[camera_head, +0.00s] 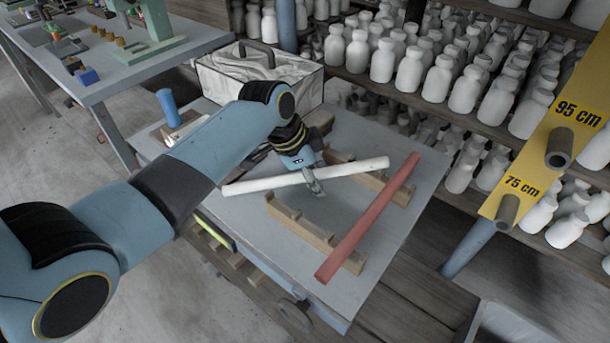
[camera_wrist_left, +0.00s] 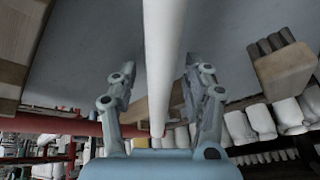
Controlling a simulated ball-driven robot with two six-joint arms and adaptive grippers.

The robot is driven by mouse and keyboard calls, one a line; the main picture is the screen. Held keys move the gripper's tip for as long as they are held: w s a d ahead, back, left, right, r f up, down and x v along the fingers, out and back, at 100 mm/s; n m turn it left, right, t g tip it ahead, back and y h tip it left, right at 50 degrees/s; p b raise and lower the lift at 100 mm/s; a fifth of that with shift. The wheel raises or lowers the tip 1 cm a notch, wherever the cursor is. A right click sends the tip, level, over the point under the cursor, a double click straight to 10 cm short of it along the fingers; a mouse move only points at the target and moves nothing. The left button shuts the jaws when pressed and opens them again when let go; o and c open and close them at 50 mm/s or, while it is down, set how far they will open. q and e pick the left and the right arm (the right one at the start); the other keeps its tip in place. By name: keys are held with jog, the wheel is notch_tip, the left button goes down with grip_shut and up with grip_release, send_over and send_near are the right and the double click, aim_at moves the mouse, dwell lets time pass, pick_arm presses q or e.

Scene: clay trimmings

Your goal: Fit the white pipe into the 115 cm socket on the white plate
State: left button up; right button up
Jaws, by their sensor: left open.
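The white pipe (camera_head: 345,168) lies across notched wooden racks on the grey table, roughly level, its left end past the racks. My left gripper (camera_head: 313,181) is at the middle of the pipe, pointing down. In the left wrist view the pipe (camera_wrist_left: 164,40) runs between the two spread fingers of the gripper (camera_wrist_left: 160,72), with a gap on each side. The gripper is open. No white plate and no 115 cm label show. A yellow plate (camera_head: 575,85) at the right carries a 95 cm socket (camera_head: 559,148) and a 75 cm socket (camera_head: 507,211). My right gripper is not in view.
A red pipe (camera_head: 365,220) lies on the racks to the right of the white one. Shelves of white bottles fill the back right.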

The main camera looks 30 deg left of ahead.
pick_arm(q)
grip_shut()
jog(key=shift+r, duration=0.2)
dwell(0.4)
